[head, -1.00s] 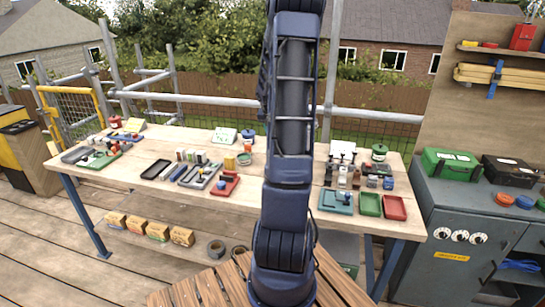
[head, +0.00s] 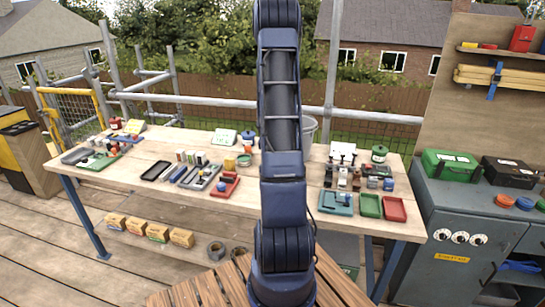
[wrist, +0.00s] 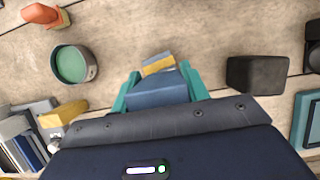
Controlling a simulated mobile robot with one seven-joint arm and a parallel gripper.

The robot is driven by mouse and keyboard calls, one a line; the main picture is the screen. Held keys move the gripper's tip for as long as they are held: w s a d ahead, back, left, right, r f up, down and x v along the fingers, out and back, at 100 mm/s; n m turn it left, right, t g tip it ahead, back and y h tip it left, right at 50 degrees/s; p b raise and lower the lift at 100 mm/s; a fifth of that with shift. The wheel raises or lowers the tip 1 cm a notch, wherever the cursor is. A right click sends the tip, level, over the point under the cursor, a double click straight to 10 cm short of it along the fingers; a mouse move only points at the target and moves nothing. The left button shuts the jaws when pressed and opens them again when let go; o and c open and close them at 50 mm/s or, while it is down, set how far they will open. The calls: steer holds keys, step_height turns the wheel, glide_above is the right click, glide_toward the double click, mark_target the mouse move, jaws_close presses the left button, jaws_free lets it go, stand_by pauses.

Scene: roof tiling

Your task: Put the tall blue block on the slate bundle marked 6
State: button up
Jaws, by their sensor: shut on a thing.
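My gripper (wrist: 156,95) shows in the wrist view with teal fingers shut on a blue block (wrist: 157,92), held over the wooden bench. A small yellow-and-grey piece (wrist: 158,64) shows just beyond the blue block; I cannot tell whether it touches it. In the head view my arm hides the gripper and the middle of the bench. I cannot read a 6 on anything, so I cannot tell which thing is the slate bundle marked 6. A dark block (wrist: 256,75) stands on the bench right of the gripper in the wrist view.
A round green tin (wrist: 72,64) and an orange piece (wrist: 46,16) lie left in the wrist view. A teal tray (wrist: 307,122) is at its right edge. In the head view, green (head: 370,206) and red (head: 394,209) trays sit at the bench's right end.

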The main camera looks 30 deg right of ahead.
steer(key=shift+f, duration=0.25)
steer(key=o, duration=1)
steer(key=s+a+r+m, duration=0.35)
steer(key=a+r, duration=0.25)
steer(key=r, duration=0.4)
steer(key=s+a+r+m, duration=0.3)
steer(key=s+a+r, duration=0.2)
steer(key=r, duration=0.5)
steer(key=shift+s+a+r+m+t+y, duration=0.25)
steer(key=shift+s+a+r+m+y, duration=0.3)
steer(key=shift+s+a+r+m, duration=2.15)
steer(key=shift+s+a+r+m+t+y, duration=0.2)
steer(key=shift+s+a+r+m+y, duration=0.4)
steer(key=shift+s+a+m, duration=4.05)
steer(key=shift+s+a+r+m+t+y, duration=0.35)
steer(key=shift+s+a+r+m, duration=2.1)
steer(key=shift+s, duration=2.25)
